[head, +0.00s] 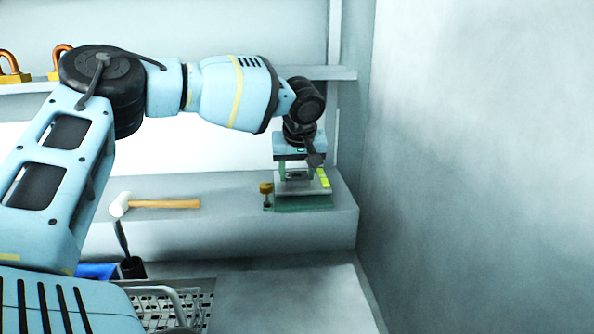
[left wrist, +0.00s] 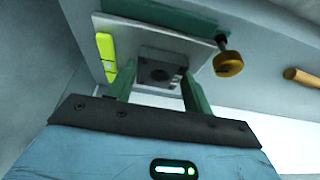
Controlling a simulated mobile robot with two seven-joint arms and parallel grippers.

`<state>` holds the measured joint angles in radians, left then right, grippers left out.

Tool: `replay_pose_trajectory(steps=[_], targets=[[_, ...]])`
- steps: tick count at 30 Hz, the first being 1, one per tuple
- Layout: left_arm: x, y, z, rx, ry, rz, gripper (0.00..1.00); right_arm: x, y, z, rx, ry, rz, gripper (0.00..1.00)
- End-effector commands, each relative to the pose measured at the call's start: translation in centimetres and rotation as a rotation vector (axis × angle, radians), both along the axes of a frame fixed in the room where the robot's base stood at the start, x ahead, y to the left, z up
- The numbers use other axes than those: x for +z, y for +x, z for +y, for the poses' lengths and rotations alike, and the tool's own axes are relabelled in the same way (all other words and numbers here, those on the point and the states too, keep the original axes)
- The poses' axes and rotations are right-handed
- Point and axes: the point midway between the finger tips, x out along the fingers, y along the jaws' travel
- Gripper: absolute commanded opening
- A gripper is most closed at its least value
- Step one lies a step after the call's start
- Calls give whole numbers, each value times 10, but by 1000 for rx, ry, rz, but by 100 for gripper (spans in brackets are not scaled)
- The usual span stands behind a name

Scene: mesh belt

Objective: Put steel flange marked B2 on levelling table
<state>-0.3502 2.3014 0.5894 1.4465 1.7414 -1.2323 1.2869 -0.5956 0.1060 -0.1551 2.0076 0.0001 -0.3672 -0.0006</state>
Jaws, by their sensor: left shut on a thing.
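My left gripper (head: 299,174) points down over the levelling table (head: 296,189) on the ledge at the right. The table has a pale plate, a green base, a brass knob and a yellow-green strip. The gripper is shut on the steel flange, a small grey block with a dark round hole (left wrist: 160,68), between its green fingers in the left wrist view. The flange is at the plate (left wrist: 140,36); I cannot tell whether it touches it. Its B2 mark cannot be read. In the head view the fingers mostly hide the flange. My right gripper is out of view.
A mallet (head: 160,204) with a white head lies on the ledge (head: 235,215) left of the table. A wall closes the right side.

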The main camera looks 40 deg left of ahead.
Motion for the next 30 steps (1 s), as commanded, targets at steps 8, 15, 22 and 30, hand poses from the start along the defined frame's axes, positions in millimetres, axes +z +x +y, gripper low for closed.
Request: replay_pose_trajectory(steps=[8, 15, 22, 30], targets=[[-2, 0, 0, 0, 1, 1, 72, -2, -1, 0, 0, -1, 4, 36], [-1, 0, 0, 0, 0, 0, 72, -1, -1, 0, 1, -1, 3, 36], [20, -4, -6, -1, 0, -3, 72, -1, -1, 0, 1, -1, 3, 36], [69, -17, -22, -1, 1, -3, 72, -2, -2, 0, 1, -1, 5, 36]])
